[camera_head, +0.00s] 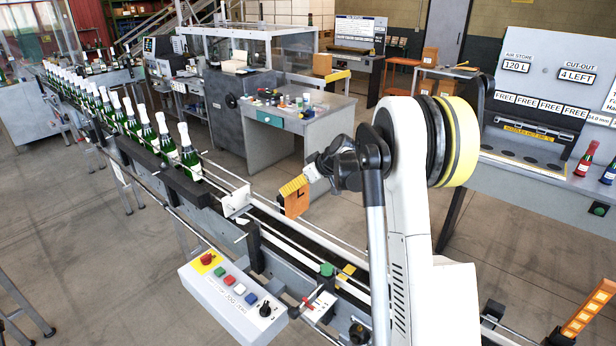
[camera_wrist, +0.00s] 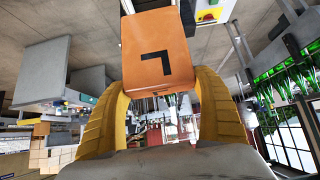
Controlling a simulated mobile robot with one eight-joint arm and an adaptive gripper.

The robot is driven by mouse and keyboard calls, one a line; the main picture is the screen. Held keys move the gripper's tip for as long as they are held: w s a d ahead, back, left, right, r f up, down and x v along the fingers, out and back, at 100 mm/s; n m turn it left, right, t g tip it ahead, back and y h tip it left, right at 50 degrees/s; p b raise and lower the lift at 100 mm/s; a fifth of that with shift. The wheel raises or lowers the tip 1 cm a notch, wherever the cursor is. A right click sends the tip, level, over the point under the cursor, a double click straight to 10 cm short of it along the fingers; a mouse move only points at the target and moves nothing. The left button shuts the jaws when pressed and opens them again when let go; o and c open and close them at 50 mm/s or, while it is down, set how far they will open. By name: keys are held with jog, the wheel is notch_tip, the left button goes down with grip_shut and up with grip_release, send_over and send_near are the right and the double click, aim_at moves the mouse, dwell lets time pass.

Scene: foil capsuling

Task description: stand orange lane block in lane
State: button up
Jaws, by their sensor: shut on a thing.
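The orange lane block (camera_head: 297,203) hangs from my gripper (camera_head: 294,187) in the head view, above the conveyor lane (camera_head: 290,232). In the wrist view the block (camera_wrist: 150,60) shows a black L-shaped mark and sits between the two yellow fingers of my gripper (camera_wrist: 158,92). The fingers are shut on it. The block looks roughly upright in the head view, to the right of a white plate (camera_head: 236,203) on the lane. I cannot tell the exact gap between its lower edge and the lane.
Several green bottles with white tops (camera_head: 187,150) stand in a row on the conveyor, left of the plate. A control box (camera_head: 232,297) with coloured buttons is in front of the lane. A green knob (camera_head: 326,269) and a yellow piece (camera_head: 346,271) lie further along.

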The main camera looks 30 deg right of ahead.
aim_at(301, 197)
jog(key=shift+w+a, duration=0.1)
jog(key=shift+a, duration=0.1)
jog(key=shift+f, duration=0.1)
jog(key=shift+d+f+b, duration=0.1)
jog(key=shift+f+b, duration=2.45)
jog(key=shift+f, duration=0.3)
jog(key=shift+b, duration=0.45)
notch_tip(301, 197, down, 11)
jog(key=b, duration=0.8)
dwell(3.1)
